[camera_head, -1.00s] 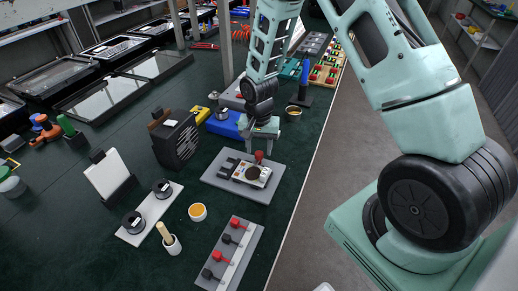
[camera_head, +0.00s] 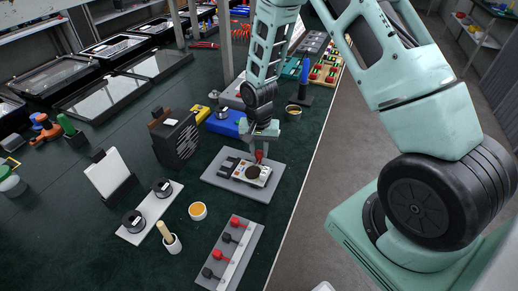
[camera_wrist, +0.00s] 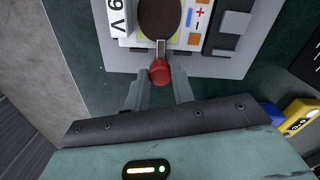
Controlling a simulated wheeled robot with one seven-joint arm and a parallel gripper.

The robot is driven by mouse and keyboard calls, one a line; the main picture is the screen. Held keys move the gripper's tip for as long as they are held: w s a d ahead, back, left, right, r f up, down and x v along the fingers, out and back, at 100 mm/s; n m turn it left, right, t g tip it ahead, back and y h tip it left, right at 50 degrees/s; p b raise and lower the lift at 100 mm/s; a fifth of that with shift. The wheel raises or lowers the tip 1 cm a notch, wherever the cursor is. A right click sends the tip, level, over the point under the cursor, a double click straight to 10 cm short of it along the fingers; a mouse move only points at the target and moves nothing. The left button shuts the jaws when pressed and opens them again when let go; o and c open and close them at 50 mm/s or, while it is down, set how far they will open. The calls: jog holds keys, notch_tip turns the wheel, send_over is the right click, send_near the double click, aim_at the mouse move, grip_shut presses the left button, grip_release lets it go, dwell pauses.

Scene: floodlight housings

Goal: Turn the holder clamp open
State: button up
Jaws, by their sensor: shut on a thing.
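The holder clamp shows as a short metal lever with a red knob (camera_wrist: 160,72) at the edge of a white block marked "9 V" (camera_wrist: 117,18). The block and a round dark disc (camera_wrist: 158,15) sit on a grey plate (camera_wrist: 90,60). In the head view the red knob (camera_head: 259,155) is at the plate's far side, just below my gripper (camera_head: 262,150). In the wrist view my gripper's fingers (camera_wrist: 160,80) stand either side of the knob, shut on it. The lever points from the disc toward my gripper.
A black finned housing (camera_head: 176,142) stands left of the plate. A blue box (camera_head: 226,124) and yellow case (camera_head: 200,114) lie behind. The table's right edge is close.

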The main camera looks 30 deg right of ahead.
jog(key=n, duration=0.8)
jog(key=shift+n+p, duration=0.35)
jog(key=shift+n, duration=0.05)
jog(key=n, duration=0.4)
jog(key=shift+p, duration=0.4)
jog(key=shift+n+p, duration=0.4)
jog(key=shift+n, duration=2.1)
jog(key=o, duration=1)
